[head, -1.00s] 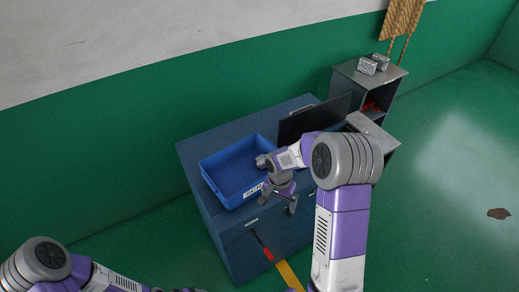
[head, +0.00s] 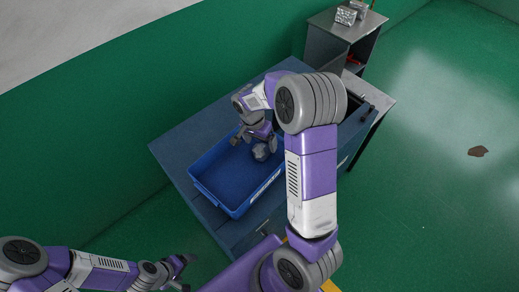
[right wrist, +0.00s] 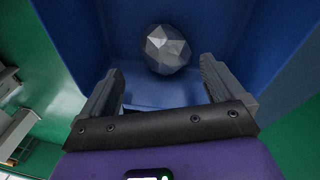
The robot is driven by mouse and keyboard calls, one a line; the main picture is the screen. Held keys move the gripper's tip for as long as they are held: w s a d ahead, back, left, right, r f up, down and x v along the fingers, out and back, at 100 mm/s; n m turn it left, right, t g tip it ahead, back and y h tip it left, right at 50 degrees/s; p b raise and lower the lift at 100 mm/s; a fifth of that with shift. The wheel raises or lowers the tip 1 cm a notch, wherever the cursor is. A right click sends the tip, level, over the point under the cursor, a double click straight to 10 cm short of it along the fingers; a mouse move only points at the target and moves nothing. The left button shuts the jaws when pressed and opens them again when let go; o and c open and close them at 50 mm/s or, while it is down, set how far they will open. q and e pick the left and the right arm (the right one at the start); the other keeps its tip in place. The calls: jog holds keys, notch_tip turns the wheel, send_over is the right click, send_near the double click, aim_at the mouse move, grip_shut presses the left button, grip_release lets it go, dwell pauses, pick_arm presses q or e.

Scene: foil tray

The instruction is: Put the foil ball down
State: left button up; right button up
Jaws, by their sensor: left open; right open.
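The grey faceted foil ball (right wrist: 166,49) lies inside the blue tray (right wrist: 210,20), just beyond my right fingertips and apart from them. In the head view the ball (head: 262,152) shows near the tray's right end, under my right gripper (head: 255,138). The blue tray (head: 222,203) stands on the blue cabinet top. In the right wrist view my right gripper (right wrist: 160,78) is open, with nothing between its fingers. My left gripper (head: 180,271) is open and empty at the lower left, away from the tray.
The blue cabinet (head: 172,150) has bare top left of the tray. A grey shelf unit (head: 345,30) with silvery blocks (head: 346,15) stands at the back right. My right arm hides part of the cabinet. A brown patch (head: 477,151) lies on the green floor.

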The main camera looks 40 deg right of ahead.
aim_at(261, 151)
notch_tip(261, 151, down, 5)
jog(key=shift+w+d, duration=0.1)
jog(key=shift+w, duration=0.05)
jog(key=shift+r, duration=0.1)
jog(key=c, duration=1.3)
